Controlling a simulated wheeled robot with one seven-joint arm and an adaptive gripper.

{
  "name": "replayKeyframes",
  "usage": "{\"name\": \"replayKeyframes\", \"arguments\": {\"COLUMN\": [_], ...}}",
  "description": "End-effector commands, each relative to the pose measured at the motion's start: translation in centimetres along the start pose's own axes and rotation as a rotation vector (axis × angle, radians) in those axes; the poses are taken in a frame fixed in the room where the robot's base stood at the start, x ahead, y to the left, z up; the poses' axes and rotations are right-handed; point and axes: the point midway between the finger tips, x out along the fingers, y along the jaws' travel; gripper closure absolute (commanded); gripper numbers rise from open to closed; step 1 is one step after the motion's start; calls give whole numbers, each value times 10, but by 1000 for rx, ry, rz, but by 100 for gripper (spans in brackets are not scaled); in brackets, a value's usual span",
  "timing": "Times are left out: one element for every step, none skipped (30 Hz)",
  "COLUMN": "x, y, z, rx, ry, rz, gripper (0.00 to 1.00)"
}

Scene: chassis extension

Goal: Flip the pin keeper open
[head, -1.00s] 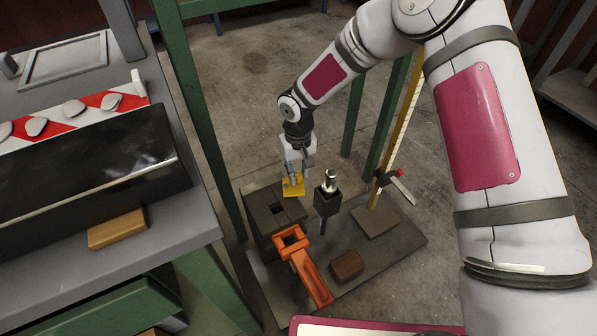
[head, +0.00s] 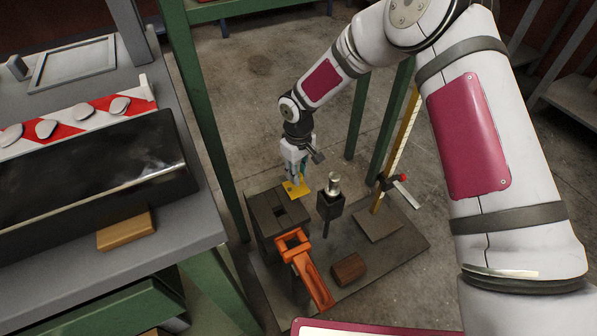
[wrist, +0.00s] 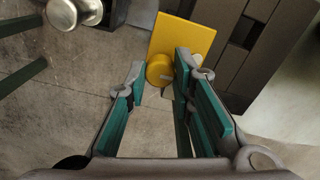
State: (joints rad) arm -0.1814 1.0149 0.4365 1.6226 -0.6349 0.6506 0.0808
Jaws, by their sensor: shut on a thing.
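The pin keeper appears as a yellow plate (head: 297,189) at the back edge of the dark block with a square opening. In the wrist view the yellow plate (wrist: 186,40) has a round yellow knob (wrist: 159,70) at its near edge. My gripper (head: 294,179) is at the plate, pointing down. In the wrist view my gripper (wrist: 160,76) has its teal-padded fingers on either side of the knob, shut on it. The exact contact is partly hidden by the fingers.
The dark block (head: 264,220) stands on a base plate (head: 385,262). An orange bracket (head: 309,275), a dark post with a metal top (head: 331,202) and a brown block (head: 349,269) are close by. A yellow ruler (head: 397,155) rises at the right. A workbench (head: 190,225) is at the left.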

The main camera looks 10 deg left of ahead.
Motion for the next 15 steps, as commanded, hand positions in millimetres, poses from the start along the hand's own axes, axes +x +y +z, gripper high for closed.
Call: {"name": "replayKeyframes", "arguments": {"x": [0,0,0,0,0,0,0,0,0,0,0,0,0,0,0], "y": [0,0,0,0,0,0,0,0,0,0,0,0,0,0,0], "z": [-1,-1,-1,-1,-1,-1,-1,-1,-1,-1,-1,-1,-1,-1,-1], "rx": [-2,-2,-1,-1,-1,-1,-1,-1,-1,-1,0,0,0,0,0], "ry": [2,2,2,2,3,3,3,3,3,2,2,2,2,2,2], "rz": [0,0,0,0,0,0,0,0,0,0,0,0,0,0,0], "gripper": [100,100,100,100,100,100,73,67,58,57,57,57,57,57,57]}}
